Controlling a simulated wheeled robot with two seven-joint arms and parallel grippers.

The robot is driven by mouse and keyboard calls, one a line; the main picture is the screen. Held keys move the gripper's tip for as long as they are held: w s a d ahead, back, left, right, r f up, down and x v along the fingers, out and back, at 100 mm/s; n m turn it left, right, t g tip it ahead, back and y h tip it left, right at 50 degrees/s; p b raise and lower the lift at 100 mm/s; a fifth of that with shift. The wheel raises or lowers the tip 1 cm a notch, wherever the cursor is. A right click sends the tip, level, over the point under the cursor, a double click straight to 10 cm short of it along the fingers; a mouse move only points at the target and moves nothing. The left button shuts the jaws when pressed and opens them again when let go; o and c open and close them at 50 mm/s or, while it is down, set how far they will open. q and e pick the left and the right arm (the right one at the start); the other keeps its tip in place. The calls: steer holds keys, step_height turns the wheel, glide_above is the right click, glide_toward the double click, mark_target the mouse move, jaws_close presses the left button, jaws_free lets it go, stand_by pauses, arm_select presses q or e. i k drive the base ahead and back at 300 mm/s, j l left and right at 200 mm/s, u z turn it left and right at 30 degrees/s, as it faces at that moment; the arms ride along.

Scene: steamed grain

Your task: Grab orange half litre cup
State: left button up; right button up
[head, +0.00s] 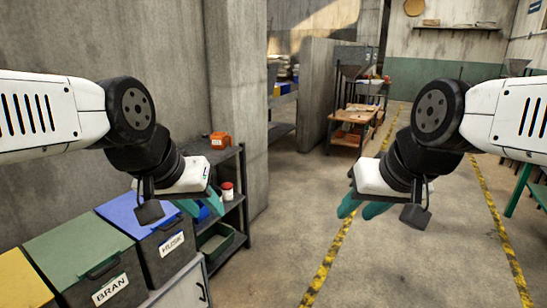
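A small orange container (220,141) stands on the top of the dark shelf rack left of centre. It is too small in view to tell whether it is the half litre cup. My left gripper (201,206) is in front of the rack, below and left of the orange container, with its teal fingers apart and nothing seen between them held. My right gripper (361,209) hangs over the open floor right of centre, with its teal fingers apart and empty.
A dark shelf rack (241,228) holds a red-and-white jar (227,190) and a green tray. Blue HUSK (150,222) and green BRAN (75,248) bins stand at lower left. A concrete pillar (238,90) rises behind the rack. A wooden cart (352,118) stands farther back. Floor at centre right is clear.

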mark_target(219, 140)
steer(key=i+z, duration=0.3)
steer(key=i, duration=1.15)
steer(key=i+u, duration=0.4)
steer(key=i+l+u, duration=0.15)
steer(key=i+u, duration=0.45)
steer(key=u, duration=0.15)
steer(key=i+l+u, duration=0.45)
steer(key=u, duration=0.3)
steer(key=i+l+u, duration=0.35)
steer(key=k+j, duration=0.1)
